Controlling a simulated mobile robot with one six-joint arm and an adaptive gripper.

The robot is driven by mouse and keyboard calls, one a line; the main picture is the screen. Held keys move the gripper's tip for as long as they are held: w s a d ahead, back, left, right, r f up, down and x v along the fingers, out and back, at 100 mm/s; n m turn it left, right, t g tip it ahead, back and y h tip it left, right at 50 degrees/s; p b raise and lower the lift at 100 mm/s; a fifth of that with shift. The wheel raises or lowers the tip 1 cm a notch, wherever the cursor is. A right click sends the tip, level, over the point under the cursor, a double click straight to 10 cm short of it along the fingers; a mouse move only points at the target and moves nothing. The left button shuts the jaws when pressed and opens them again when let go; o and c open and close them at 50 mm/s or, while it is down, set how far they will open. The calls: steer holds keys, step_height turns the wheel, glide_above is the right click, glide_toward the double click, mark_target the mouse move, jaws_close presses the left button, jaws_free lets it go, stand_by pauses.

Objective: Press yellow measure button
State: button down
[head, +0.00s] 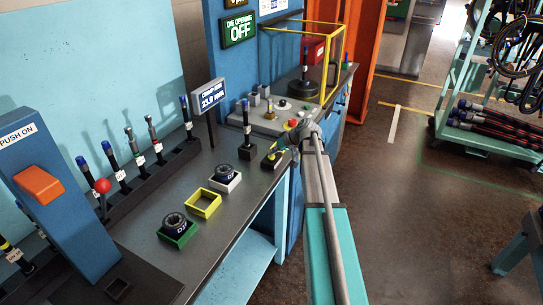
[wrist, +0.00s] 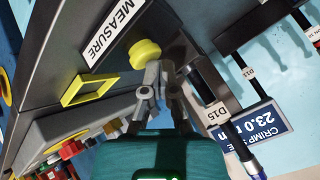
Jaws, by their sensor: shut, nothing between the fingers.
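The yellow measure button (wrist: 146,54) is a round knob beside a white "MEASURE" label (wrist: 112,32) in the wrist view. My gripper (wrist: 154,70) is shut and empty, its fingertips overlapping the button's lower edge in that view. I cannot tell whether they touch it. In the head view my gripper (head: 286,143) is at the bench's right edge, over a small dark box with a yellow patch (head: 271,158). The button itself is not clear there, partly hidden by the gripper.
A crimp display (head: 209,95) stands on the bench; its sign (wrist: 262,122) and a D15 tag are close by in the wrist view. A control panel (head: 270,118) lies beyond.

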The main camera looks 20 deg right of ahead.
mark_target(272, 157)
steer(key=shift+r+p, duration=0.6)
steer(key=shift+r, duration=0.2)
step_height(272, 157, up, 5)
steer(key=p, duration=0.5)
stand_by(0.9)
steer(key=s+a+f+g, duration=0.1)
steer(key=s+a, duration=0.2)
steer(key=a, duration=0.2)
steer(key=s+a+f+g+h, duration=0.1)
steer(key=s+a, duration=0.3)
steer(key=a, duration=0.1)
steer(key=s+a+f+g+h, duration=0.1)
steer(key=s+a+f+g, duration=0.1)
steer(key=s+a, duration=0.2)
steer(key=shift+s+a, duration=0.15)
steer(key=shift+a, duration=0.4)
steer(key=s+a, duration=0.1)
steer(key=s, duration=0.1)
steer(key=s+a+f+g+h, duration=0.1)
steer(key=s+a, duration=0.1)
steer(key=s+a+h, duration=0.1)
steer(key=s+a, duration=0.1)
steer(key=s, duration=0.1)
steer(key=shift+f+g, duration=0.15)
steer(key=shift+g, duration=0.15)
steer(key=s+a+g+h, duration=0.1)
steer(key=s+a+h, duration=0.1)
steer(key=s, duration=0.5)
steer(key=shift+a+f, duration=0.2)
steer(key=shift+a, duration=0.3)
